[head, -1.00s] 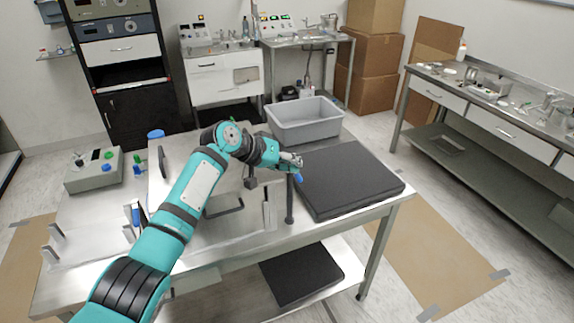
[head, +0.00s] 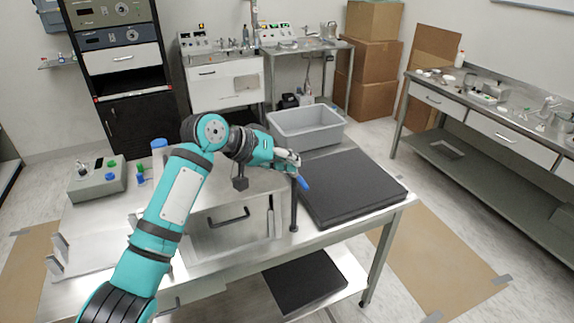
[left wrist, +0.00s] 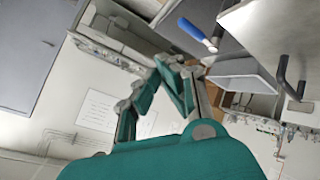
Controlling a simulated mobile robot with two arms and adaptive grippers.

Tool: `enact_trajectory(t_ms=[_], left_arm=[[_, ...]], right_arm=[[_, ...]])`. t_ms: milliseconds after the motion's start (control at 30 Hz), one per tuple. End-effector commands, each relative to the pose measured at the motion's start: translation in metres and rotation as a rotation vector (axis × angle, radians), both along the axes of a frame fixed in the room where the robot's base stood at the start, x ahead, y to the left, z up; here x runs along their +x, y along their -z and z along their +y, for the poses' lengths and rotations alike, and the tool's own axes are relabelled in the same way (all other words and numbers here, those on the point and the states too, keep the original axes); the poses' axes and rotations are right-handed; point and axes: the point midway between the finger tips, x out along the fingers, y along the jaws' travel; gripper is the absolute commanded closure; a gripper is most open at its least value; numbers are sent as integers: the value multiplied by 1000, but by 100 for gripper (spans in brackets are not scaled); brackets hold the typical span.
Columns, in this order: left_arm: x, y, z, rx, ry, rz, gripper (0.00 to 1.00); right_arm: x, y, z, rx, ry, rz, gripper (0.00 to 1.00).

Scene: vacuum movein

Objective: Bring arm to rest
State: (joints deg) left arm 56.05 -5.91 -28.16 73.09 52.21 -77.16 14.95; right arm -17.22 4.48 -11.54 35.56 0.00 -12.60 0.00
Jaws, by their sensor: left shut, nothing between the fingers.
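My left arm (head: 181,190) in teal reaches in from the lower left over the steel table (head: 380,207), bent at the elbow. My left gripper (head: 292,160) is shut and empty. It is above the table near the top of a dark upright post (head: 294,205) and a blue-handled part (head: 303,183). In the left wrist view the gripper fingers (left wrist: 183,82) show close up, with the blue handle (left wrist: 193,30) beyond them. I cannot tell whether gripper and handle touch. My right gripper is in neither view.
A steel box with a black handle (head: 228,216) lies under the forearm. A black slab (head: 350,187) is to the right and a grey bin (head: 306,132) behind. A control box (head: 97,180) and blue-capped part (head: 159,143) are at left.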

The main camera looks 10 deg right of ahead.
Motion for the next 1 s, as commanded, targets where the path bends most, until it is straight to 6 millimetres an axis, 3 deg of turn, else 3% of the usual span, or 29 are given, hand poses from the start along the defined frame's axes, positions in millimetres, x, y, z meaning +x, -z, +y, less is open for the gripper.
enact_trajectory(t_ms=[233,367,467,667,800,1000], left_arm=[[-20,-14,9,1,-2,0,100],[-26,-2,15,5,-11,7,100],[-35,32,31,23,-35,16,100],[-76,133,88,105,-131,31,100],[-123,196,137,201,-206,48,100],[-208,260,213,381,-302,86,100]], right_arm=[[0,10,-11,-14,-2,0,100],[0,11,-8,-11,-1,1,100],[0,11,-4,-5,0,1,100],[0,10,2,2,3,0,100],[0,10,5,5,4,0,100],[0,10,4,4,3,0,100]])
